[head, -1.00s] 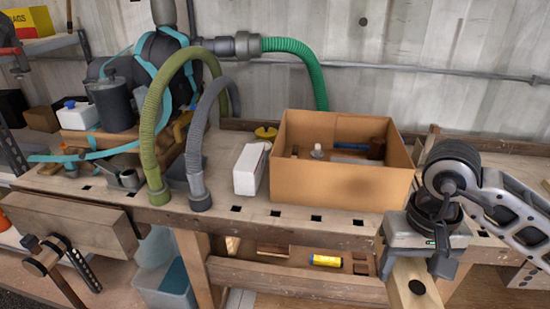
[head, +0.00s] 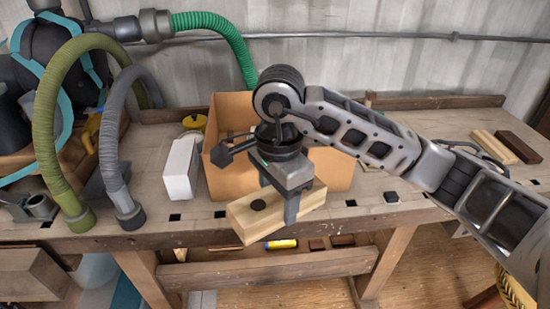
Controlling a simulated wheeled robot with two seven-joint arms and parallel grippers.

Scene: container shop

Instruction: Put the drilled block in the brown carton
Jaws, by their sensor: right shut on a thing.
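The drilled block (head: 255,216) is a pale wooden block with a dark round hole in its face. My right gripper (head: 291,205) is shut on it and holds it in front of the brown carton, above the bench's front edge. The brown carton (head: 230,181) stands open-topped on the workbench. My right arm and gripper hide most of its opening, so its contents do not show now. My left gripper is not in view.
A white box (head: 180,168) stands just left of the carton, with a yellow round item (head: 194,121) behind it. Green and grey hoses (head: 108,150) arch at the left. Wood pieces (head: 508,147) lie at the right. The bench (head: 370,205) right of the carton is mostly clear.

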